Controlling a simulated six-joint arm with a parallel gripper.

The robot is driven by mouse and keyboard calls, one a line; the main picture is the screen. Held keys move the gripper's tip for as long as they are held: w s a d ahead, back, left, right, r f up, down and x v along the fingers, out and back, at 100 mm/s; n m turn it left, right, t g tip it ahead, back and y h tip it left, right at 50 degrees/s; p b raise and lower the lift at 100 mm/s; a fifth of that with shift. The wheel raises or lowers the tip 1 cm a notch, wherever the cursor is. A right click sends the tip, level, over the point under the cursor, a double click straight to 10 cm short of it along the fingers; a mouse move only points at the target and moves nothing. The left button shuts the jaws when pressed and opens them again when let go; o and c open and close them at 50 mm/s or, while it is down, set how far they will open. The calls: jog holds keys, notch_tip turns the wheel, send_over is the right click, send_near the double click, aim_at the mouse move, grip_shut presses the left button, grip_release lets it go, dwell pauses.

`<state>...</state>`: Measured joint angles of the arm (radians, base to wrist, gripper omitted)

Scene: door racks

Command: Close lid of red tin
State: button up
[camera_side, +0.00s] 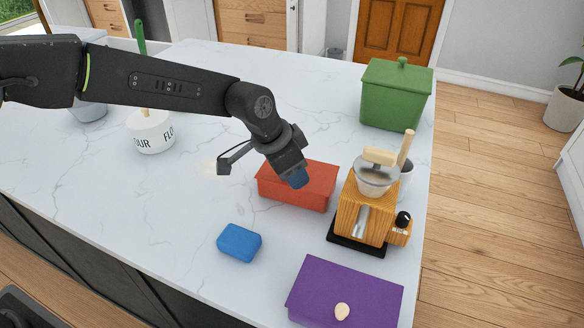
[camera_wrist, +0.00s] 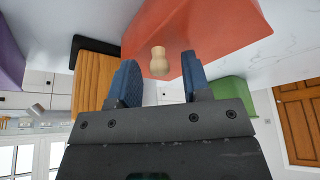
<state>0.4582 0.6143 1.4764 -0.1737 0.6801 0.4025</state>
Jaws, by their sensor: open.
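The red tin (camera_side: 318,190) stands on the white counter, right of the middle in the side view. Its red lid (camera_wrist: 200,25) appears flat on top, with no clear gap showing. A light wooden knob (camera_wrist: 159,62) stands out from the lid in the wrist view; my gripper hides it in the side view. My gripper (camera_side: 298,178) is low over the lid, pointing down. Its blue fingers are open, one on each side of the knob, with gaps between them and it. Whether a fingertip touches the lid cannot be told.
A wooden grinder (camera_side: 362,210) stands close right of the red tin. A purple tin (camera_side: 370,297) is at the front, a green tin (camera_side: 397,95) at the back right. A blue block (camera_side: 239,242) and a white flour pot (camera_side: 152,133) stand left. The counter between them is clear.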

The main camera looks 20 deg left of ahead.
jog(key=shift+r, duration=0.1)
jog(key=v, duration=1.3)
jog(key=shift+r, duration=0.35)
jog(key=s+a+r+n+t+y, duration=0.1)
jog(key=s+a+r+n, duration=0.3)
jog(key=s+a, duration=0.75)
jog(key=s+a+f+n+t+y, duration=0.1)
jog(key=s+a+f+n, duration=0.3)
jog(key=s+a, duration=0.7)
jog(key=shift+s+f+n+y, duration=0.3)
jog(key=shift+s+f+y, duration=0.35)
jog(key=shift+f, duration=0.1)
